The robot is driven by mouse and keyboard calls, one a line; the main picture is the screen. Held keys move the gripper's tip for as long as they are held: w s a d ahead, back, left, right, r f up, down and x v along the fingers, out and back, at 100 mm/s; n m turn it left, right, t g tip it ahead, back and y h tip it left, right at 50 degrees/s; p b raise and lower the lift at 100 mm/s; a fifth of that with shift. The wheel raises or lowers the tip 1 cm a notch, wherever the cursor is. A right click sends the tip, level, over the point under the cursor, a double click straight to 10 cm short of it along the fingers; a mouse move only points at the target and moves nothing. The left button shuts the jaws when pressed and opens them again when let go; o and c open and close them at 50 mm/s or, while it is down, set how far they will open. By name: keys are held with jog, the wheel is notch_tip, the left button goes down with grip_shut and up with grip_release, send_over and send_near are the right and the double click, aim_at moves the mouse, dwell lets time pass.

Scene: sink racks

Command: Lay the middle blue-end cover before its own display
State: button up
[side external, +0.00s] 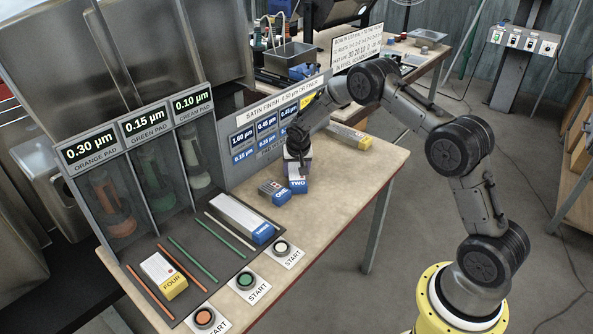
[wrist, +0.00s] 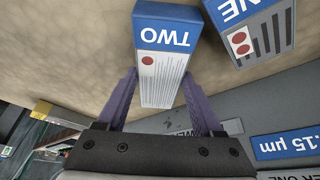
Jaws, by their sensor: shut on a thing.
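The cover marked TWO, with a blue end (side external: 299,186), stands near the rear of the table; its pale striped face with a red dot fills the middle of the wrist view (wrist: 163,75). My gripper (side external: 298,164) is shut on it, with one purple finger on each side (wrist: 160,88). The cover ONE (side external: 281,197) lies close beside it and also shows in the wrist view (wrist: 245,25). The cover THREE (side external: 262,232), also blue-ended, lies on the dark mat. The displays read 0.30 µm (side external: 90,148), 0.15 µm (side external: 145,122) and 0.10 µm (side external: 192,103).
A yellow-ended cover FOUR (side external: 173,289) lies on the mat (side external: 205,255) between orange sticks. Green and cream sticks mark other lanes. START buttons (side external: 244,279) line the front edge. A yellow-marked box (side external: 349,136) sits at the rear. A grey panel (side external: 252,150) stands behind my gripper.

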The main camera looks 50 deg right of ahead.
jog(key=o, duration=1.5)
jog(key=shift+f, duration=0.1)
jog(key=s+a+r+n, duration=0.1)
jog(key=s+a+r, duration=0.15)
jog(key=r, duration=0.45)
jog(key=s+a+r, duration=0.2)
jog(key=s+r, duration=0.2)
jog(key=r, duration=0.3)
jog(key=s+a+r+n, duration=0.1)
jog(key=s+a+r, duration=0.2)
jog(key=r, duration=0.4)
jog(key=s+a+r+n+t+y, duration=0.15)
jog(key=s+a+r, duration=0.25)
jog(key=s+r, duration=0.55)
jog(key=s+a+f+n+y, duration=0.1)
jog(key=s+a+n, duration=0.1)
jog(key=s, duration=0.8)
jog(key=s+a+n, duration=0.3)
jog(key=s+a, duration=0.1)
jog(key=s, duration=0.6)
jog(key=shift+s+f+t+y, duration=0.35)
jog(key=shift+s+t, duration=0.05)
jog(key=shift+t, duration=0.05)
